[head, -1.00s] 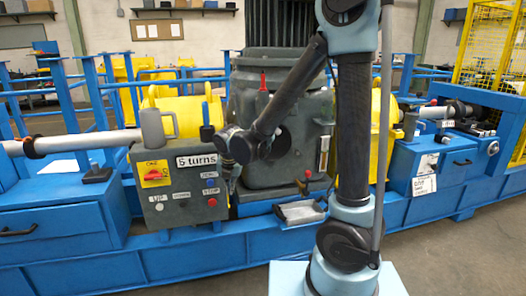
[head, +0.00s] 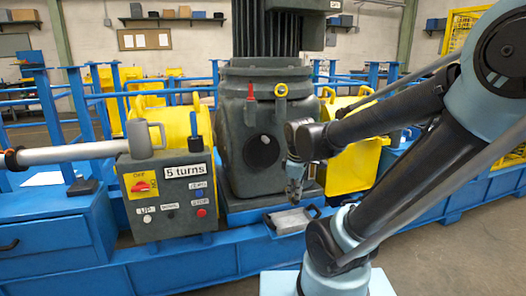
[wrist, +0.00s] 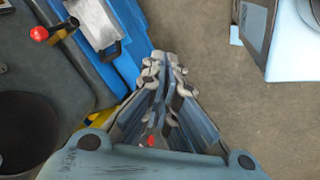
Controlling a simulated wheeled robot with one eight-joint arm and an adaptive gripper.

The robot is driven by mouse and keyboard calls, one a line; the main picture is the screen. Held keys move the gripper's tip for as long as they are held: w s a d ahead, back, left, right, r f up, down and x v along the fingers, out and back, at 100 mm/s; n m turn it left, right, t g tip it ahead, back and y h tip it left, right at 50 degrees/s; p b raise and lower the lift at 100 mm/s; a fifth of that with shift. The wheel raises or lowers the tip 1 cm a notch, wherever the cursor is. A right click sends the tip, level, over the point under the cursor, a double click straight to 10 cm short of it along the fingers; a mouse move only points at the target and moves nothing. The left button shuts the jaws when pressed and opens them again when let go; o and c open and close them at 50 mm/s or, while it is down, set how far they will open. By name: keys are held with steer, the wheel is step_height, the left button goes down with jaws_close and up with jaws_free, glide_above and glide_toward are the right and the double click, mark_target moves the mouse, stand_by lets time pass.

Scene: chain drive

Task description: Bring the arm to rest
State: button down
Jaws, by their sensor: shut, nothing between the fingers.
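My gripper (head: 294,197) hangs in front of the dark machine housing, pointing down, above and close to the small metal tray with a handle. In the wrist view its fingers (wrist: 160,65) are together, with nothing between them. My arm is bent, with its elbow high at the right and its forearm reaching left across the housing. The grey control box (head: 170,190) stands left of the gripper, clear of it. It carries a "5 turns" label, a red switch on a yellow plate and several buttons.
A grey mug (head: 146,138) stands on the control box. The dark housing (head: 255,110) stands behind my gripper. Bare floor (wrist: 215,80) lies beside the frame.

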steer(key=s+d+f+m, duration=0.3)
steer(key=s+d+m, duration=0.5)
steer(key=m, duration=0.5)
steer(key=shift+s+g, duration=0.3)
steer(key=shift+s, duration=0.85)
steer(key=shift+a, duration=0.15)
